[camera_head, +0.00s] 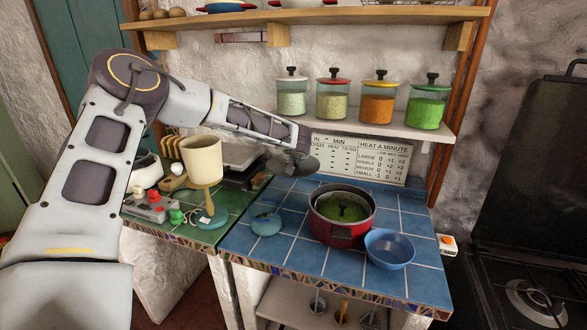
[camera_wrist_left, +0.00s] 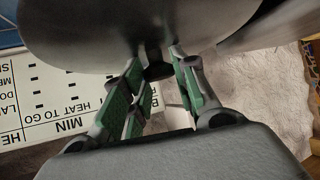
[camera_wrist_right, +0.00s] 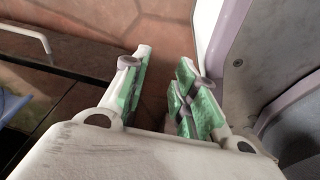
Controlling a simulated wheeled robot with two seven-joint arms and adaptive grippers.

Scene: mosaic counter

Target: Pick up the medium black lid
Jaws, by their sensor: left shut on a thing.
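The medium black lid (camera_head: 306,165) shows as a dark, tilted disc at the end of my left arm, above the back of the blue tiled counter. In the left wrist view it is a large grey disc (camera_wrist_left: 100,28) with a short dark knob (camera_wrist_left: 157,68). My left gripper (camera_wrist_left: 158,75), also in the head view (camera_head: 297,153), is shut on this knob. The lid is clear of the counter. My right gripper (camera_wrist_right: 158,75) is open and empty; it shows only in the right wrist view, above a reddish-brown tiled floor.
A red pot (camera_head: 341,233) with green contents and a blue bowl (camera_head: 389,251) stand on the blue counter (camera_head: 300,256). Jars with coloured lids (camera_head: 427,106) line the shelf behind. A beige cup (camera_head: 202,158) stands left.

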